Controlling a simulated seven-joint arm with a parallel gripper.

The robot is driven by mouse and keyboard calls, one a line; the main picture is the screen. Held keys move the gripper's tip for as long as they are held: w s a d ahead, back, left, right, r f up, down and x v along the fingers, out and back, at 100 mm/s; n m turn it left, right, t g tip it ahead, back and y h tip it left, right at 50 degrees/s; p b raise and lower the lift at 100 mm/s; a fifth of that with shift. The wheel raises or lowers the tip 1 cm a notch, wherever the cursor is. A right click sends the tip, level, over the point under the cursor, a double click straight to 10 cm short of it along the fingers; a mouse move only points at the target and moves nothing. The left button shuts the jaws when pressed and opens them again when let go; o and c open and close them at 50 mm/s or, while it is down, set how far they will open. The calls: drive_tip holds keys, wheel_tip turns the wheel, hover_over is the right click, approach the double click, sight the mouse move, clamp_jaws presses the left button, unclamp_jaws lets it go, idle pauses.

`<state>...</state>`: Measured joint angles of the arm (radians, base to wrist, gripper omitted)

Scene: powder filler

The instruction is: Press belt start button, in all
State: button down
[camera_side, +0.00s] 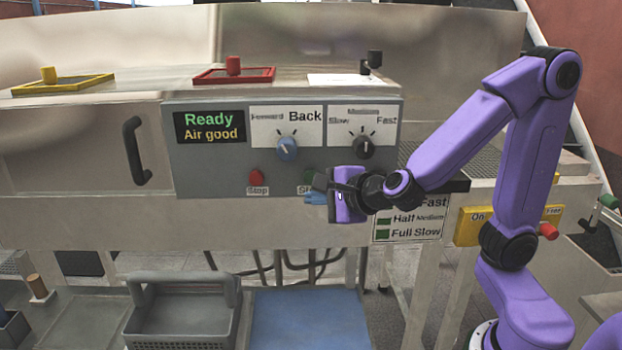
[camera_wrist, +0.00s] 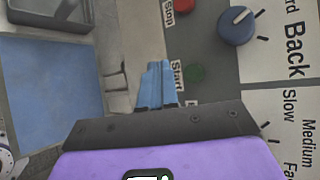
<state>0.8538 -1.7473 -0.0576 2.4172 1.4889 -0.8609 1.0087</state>
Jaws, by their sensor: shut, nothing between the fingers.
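My gripper (camera_side: 308,198) has blue fingers, shut and empty, just below the start button in the side view. The fingers also show in the wrist view (camera_wrist: 155,68). I cannot tell whether they touch the panel. A red stop button (camera_side: 257,177) is left of the start button.
The display (camera_side: 209,127) reads "Ready" and "Air good". A yellow switch box (camera_side: 472,227) is at the right. A grey basket (camera_side: 180,322) and a blue mat (camera_side: 308,325) lie below.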

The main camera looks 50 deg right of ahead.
sight(311, 177)
drive_tip(key=shift+w+d, duration=2)
drive_tip(key=shift+w+d, duration=0.1)
idle(0.6)
drive_tip(key=shift+w+d, duration=0.2)
